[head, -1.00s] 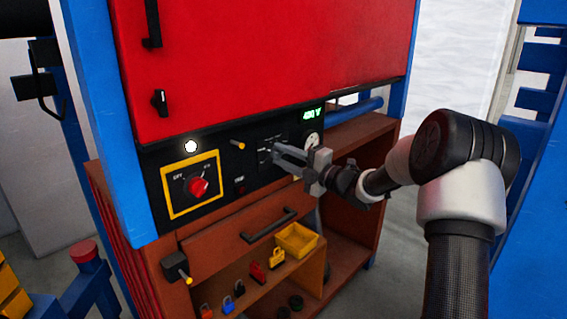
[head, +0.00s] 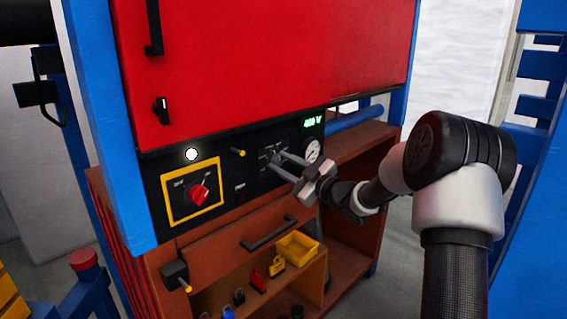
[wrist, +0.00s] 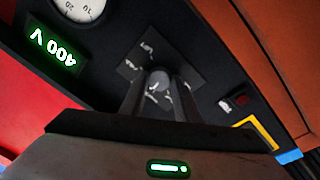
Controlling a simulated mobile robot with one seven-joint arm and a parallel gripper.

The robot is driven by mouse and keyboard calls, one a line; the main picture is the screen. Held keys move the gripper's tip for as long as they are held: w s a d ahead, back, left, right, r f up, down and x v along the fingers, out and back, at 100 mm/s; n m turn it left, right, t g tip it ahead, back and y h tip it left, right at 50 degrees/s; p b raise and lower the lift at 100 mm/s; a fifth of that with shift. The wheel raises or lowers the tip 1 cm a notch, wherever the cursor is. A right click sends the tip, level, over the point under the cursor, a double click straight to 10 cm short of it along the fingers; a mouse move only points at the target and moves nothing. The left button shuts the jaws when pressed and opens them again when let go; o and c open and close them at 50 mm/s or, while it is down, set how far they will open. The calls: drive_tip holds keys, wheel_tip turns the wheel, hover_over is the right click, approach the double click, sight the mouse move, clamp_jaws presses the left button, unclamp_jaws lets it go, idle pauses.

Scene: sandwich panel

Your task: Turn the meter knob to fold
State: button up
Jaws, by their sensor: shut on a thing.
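The meter knob (wrist: 160,78) is a small grey round knob on a dark square plate (wrist: 136,67) with pale markings around it, in the wrist view. The markings are too blurred to read. My gripper (wrist: 160,88) has one finger on each side of the knob and is shut on it. In the head view my gripper (head: 277,158) reaches the black panel (head: 222,187) from the right, and the fingers partly hide the knob. The knob's pointing direction cannot be told. A green display (head: 313,122) above the plate reads 400 V.
A round gauge (head: 313,150) sits close right of my fingers. A red rotary switch (head: 199,193) on a yellow-framed plate and a yellow-tipped peg (head: 238,152) are to the left. Below are a drawer handle (head: 269,229), a yellow bin (head: 297,246) and several padlocks.

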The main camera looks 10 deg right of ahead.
drive_tip(key=m+h+p, duration=0.1)
drive_tip(key=m+p, duration=0.1)
drive_tip(key=m, duration=0.3)
drive_tip(key=shift+r, duration=0.2)
drive_tip(key=m+p, duration=0.2)
drive_tip(key=m, duration=0.2)
drive_tip(key=m+p, duration=0.3)
drive_tip(key=shift+r+m+h, duration=0.1)
drive_tip(key=shift+m+h, duration=0.2)
drive_tip(key=shift+h, duration=0.1)
drive_tip(key=shift+m+p, duration=0.95)
drive_tip(key=shift+m, duration=0.55)
drive_tip(key=shift+f, duration=0.2)
drive_tip(key=o, duration=1)
